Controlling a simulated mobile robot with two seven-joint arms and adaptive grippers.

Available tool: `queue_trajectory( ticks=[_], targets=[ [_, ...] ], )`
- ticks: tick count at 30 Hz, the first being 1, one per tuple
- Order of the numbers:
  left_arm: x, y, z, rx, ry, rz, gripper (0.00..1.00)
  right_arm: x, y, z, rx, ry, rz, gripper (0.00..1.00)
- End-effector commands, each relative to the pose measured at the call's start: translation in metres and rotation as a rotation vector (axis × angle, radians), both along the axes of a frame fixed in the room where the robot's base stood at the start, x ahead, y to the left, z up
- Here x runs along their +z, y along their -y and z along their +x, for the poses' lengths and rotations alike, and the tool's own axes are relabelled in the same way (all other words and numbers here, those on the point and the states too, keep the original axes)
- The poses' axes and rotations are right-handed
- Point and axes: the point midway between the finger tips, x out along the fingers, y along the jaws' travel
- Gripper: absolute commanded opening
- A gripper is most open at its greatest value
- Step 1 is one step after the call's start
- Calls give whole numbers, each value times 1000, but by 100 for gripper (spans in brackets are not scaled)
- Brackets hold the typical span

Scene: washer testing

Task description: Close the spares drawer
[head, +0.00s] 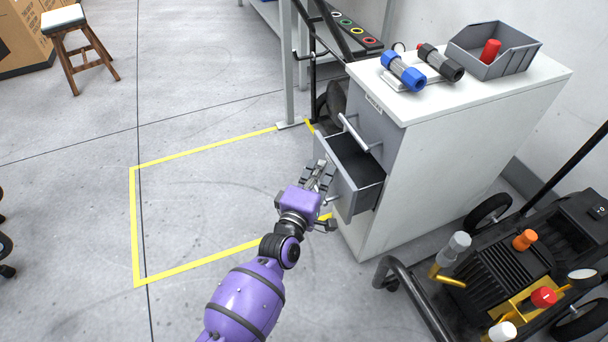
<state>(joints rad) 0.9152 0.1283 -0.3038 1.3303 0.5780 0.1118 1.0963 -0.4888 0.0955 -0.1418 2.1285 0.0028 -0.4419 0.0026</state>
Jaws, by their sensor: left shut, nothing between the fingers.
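The spares drawer (367,200) is a grey drawer pulled partly out of the white cabinet (460,150), and its inside looks empty where I can see it. A closed drawer (375,122) with a bar handle is above it. My left gripper (325,170) is shut and empty, at the front of the open drawer. Its fingertips are close to the drawer front; I cannot tell whether they touch. The gripper hides part of the drawer front. My right gripper is not in view.
On the cabinet top are a blue-ended cylinder (403,72), a black-ended cylinder (440,62) and a grey bin (510,50) holding a red part. A black wheeled machine (490,275) stands at the right. The yellow-outlined floor (210,210) left of the cabinet is clear.

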Motion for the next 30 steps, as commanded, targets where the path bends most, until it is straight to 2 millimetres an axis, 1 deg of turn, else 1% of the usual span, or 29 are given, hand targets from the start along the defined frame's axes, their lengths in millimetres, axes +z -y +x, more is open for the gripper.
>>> queue_trajectory(
  ticks=[1,6,9,12,18,30],
  targets=[
    [-1,17,4,-3,-1,-7,0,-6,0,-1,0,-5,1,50],
    [-2,57,17,-3,-3,-5,0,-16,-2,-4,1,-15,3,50],
    [-2,73,23,-3,-3,-4,0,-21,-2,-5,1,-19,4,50],
    [-1,85,27,-2,-1,-2,0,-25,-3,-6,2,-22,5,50],
    [0,96,31,-1,1,0,0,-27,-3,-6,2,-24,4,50],
    [3,99,32,-3,4,-2,0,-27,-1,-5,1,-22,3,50]
  ],
)
